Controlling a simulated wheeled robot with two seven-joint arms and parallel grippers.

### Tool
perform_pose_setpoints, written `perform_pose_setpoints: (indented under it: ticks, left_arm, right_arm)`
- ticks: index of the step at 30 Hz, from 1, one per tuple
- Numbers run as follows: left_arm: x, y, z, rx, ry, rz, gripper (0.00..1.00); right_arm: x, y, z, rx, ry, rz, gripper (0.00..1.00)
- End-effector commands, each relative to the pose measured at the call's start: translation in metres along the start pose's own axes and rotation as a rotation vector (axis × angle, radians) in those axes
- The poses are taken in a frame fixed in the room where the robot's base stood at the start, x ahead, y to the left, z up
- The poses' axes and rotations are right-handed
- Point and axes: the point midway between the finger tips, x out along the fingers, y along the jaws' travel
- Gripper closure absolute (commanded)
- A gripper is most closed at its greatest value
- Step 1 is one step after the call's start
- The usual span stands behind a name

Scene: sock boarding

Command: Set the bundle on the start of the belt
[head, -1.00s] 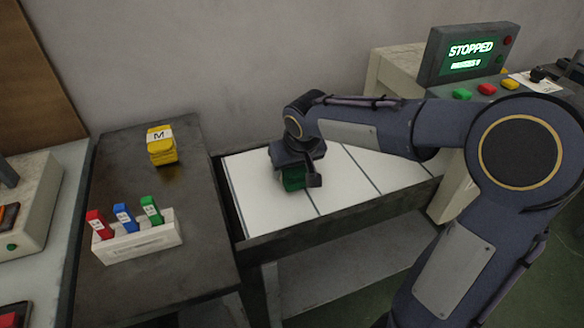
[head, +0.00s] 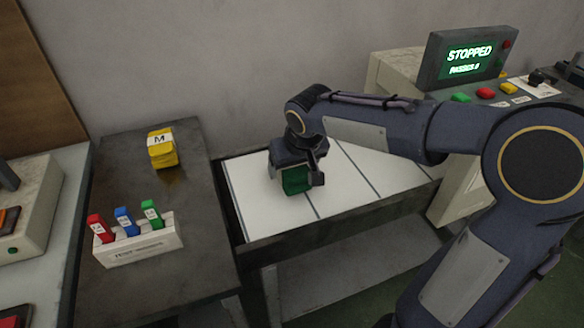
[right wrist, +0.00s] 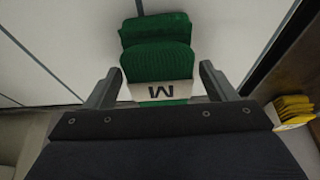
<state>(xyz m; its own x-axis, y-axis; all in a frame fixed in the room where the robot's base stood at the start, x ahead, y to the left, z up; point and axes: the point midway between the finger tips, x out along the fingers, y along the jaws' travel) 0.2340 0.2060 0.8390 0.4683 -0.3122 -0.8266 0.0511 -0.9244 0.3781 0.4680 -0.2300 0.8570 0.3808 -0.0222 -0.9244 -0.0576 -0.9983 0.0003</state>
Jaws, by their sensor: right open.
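A green bundle (head: 296,180) with a white band rests on the white belt (head: 262,201), near the belt's left end. In the right wrist view the green bundle (right wrist: 158,58) shows its band with a letter M, lying between my finger tips. My right gripper (head: 300,178) is over the bundle, and it also shows in the right wrist view (right wrist: 158,90). Its fingers are open, one on each side of the band with a gap. My left gripper is not in view.
A dark table (head: 200,236) left of the belt holds a yellow bundle (head: 162,152) marked M and a white rack (head: 142,246) with red, blue and green tags. A screen (head: 468,56) reads STOPPED, above several coloured buttons. The belt right of my gripper is clear.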

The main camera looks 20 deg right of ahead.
Motion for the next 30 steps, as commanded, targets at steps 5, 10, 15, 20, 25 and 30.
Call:
perform_pose_setpoints:
  ticks: [5, 10, 15, 20, 25, 30]
  left_arm:
    - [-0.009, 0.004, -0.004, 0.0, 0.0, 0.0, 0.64]
    - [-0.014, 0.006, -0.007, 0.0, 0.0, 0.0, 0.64]
    - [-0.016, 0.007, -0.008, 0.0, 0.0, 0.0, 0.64]
    - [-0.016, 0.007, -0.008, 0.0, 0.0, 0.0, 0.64]
    - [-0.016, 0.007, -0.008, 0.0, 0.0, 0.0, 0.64]
    - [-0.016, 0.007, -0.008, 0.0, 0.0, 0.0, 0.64]
  right_arm:
    - [-0.045, 0.0, -0.002, 0.0, 0.007, -0.002, 0.22]
    - [-0.076, 0.0, -0.001, 0.001, 0.004, -0.002, 0.22]
    - [-0.092, -0.001, 0.0, 0.0, 0.002, -0.002, 0.22]
    - [-0.099, 0.008, 0.024, 0.017, -0.005, -0.043, 0.22]
    - [-0.105, 0.017, 0.098, 0.063, -0.004, -0.17, 0.22]
    - [-0.101, 0.007, 0.169, 0.116, 0.03, -0.283, 0.22]
